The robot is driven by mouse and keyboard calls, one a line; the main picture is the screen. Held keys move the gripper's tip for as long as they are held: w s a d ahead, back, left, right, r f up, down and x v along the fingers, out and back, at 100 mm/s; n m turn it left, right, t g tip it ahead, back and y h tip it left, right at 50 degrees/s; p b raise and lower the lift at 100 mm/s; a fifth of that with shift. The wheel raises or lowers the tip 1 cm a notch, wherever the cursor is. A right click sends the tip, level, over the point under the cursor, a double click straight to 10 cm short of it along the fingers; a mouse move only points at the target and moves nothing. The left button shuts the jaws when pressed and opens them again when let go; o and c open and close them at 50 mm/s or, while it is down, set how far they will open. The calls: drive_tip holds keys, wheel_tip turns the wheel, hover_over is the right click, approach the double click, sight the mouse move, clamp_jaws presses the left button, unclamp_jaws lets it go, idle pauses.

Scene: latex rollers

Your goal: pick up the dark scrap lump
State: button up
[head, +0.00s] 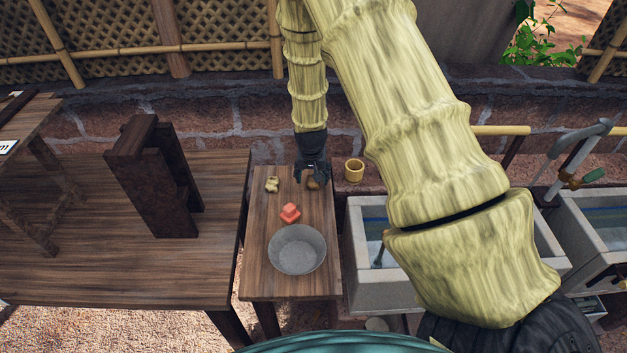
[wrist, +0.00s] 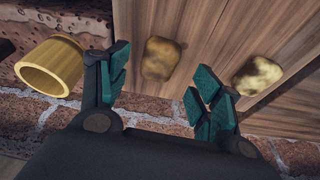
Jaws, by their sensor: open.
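The dark scrap lump (head: 313,184) is a brown, rounded piece on the far end of the narrow wooden table (head: 264,225). In the wrist view the brown lump (wrist: 161,58) lies on the wood, ahead of the gap between my fingers. My gripper (head: 311,175) hangs over that end of the table and partly covers the lump in the head view. In the wrist view my gripper (wrist: 160,78) is open and empty, with its green-padded fingers spread to either side of the lump. I cannot tell its exact height above the lump.
A paler yellowish lump (head: 272,184) lies left of the brown one; it also shows in the wrist view (wrist: 257,76). A red piece (head: 290,213) and a grey metal bowl (head: 297,250) are nearer. A yellow cup (head: 354,170) stands right, by the brick wall.

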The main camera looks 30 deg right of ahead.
sight(313, 182)
drive_tip(key=shift+p+x, duration=0.55)
drive_tip(key=shift+x, duration=1.05)
drive_tip(key=shift+s, duration=0.1)
drive_tip(key=c, duration=1.1)
